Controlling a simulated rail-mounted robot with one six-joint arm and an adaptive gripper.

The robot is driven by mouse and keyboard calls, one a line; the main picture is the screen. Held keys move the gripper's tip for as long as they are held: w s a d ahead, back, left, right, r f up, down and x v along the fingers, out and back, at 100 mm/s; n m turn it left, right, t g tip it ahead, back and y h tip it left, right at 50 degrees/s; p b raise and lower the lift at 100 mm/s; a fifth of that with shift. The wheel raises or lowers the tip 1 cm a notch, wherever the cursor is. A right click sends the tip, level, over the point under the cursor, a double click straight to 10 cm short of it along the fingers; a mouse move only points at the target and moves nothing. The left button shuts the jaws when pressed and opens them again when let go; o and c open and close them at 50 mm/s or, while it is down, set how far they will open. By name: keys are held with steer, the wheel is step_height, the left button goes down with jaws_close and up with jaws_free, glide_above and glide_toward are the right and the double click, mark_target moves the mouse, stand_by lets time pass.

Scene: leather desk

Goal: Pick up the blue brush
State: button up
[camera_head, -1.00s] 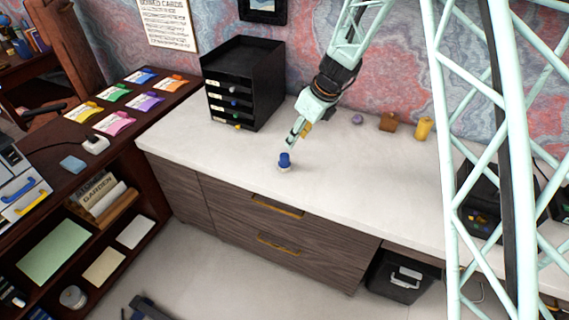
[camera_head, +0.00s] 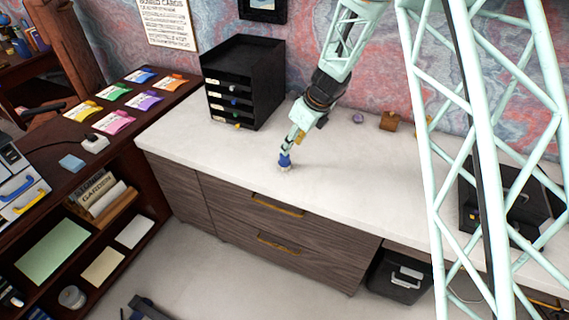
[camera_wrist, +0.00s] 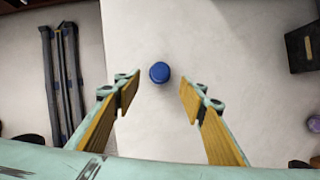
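The blue brush (camera_head: 284,161) stands upright on the white counter (camera_head: 215,152), with its pale bristle end down. In the wrist view its round blue top (camera_wrist: 159,72) lies between and a little beyond my open fingertips. My gripper (camera_wrist: 157,88) is open, with yellow inner pads and clear gaps on both sides of the brush. In the head view my gripper (camera_head: 287,150) is right over the brush and overlaps its top. I cannot tell from that view whether they touch.
A black drawer organizer (camera_head: 243,85) stands at the back left of the counter. A purple item (camera_head: 358,118) and a brown block (camera_head: 389,121) stand along the back wall. The counter around the brush is clear. A drawer handle (camera_head: 278,206) is on the front.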

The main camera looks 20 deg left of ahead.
mark_target(285, 161)
steer(key=shift+x, duration=1.75)
steer(key=shift+f+b, duration=0.1)
steer(key=shift+b, duration=0.2)
steer(key=shift+b+x, duration=0.6)
steer(key=shift+x, duration=1.9)
steer(key=c, duration=1)
